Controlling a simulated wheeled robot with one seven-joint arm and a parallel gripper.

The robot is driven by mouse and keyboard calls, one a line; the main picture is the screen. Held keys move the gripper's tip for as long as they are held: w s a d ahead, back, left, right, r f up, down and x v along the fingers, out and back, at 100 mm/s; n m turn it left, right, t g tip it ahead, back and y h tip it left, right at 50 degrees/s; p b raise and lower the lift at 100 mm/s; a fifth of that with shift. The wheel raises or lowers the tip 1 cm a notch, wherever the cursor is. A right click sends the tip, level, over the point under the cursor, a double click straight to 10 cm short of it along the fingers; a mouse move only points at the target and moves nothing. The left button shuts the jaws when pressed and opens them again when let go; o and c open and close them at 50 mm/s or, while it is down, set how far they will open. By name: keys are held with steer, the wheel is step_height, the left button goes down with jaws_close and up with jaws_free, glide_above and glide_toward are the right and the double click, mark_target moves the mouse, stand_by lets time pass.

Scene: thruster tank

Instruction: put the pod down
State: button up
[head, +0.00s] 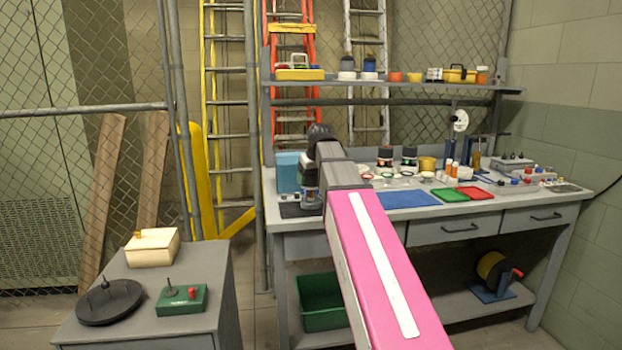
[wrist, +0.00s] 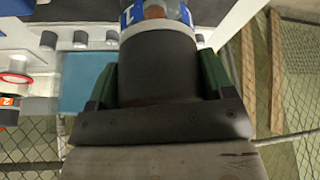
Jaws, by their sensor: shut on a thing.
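My gripper (wrist: 158,78) is shut on the pod, with its green fingers on either side. In the head view my gripper (head: 308,172) is at the left end of the grey workbench (head: 292,222), over a dark mat (head: 290,211). A dark piece (head: 312,200) below it seems to be part of the pod. I cannot tell whether the pod touches the bench.
A light blue bin (head: 287,172) stands just left of my gripper. A blue mat (head: 408,199), green tray (head: 449,195) and red tray (head: 476,193) lie to the right among small parts. A shelf (head: 420,87) spans above. A grey cabinet (head: 150,300) stands at front left.

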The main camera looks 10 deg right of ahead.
steer(key=o, duration=1.4)
steer(key=v, duration=1.2)
steer(key=shift+r, duration=0.1)
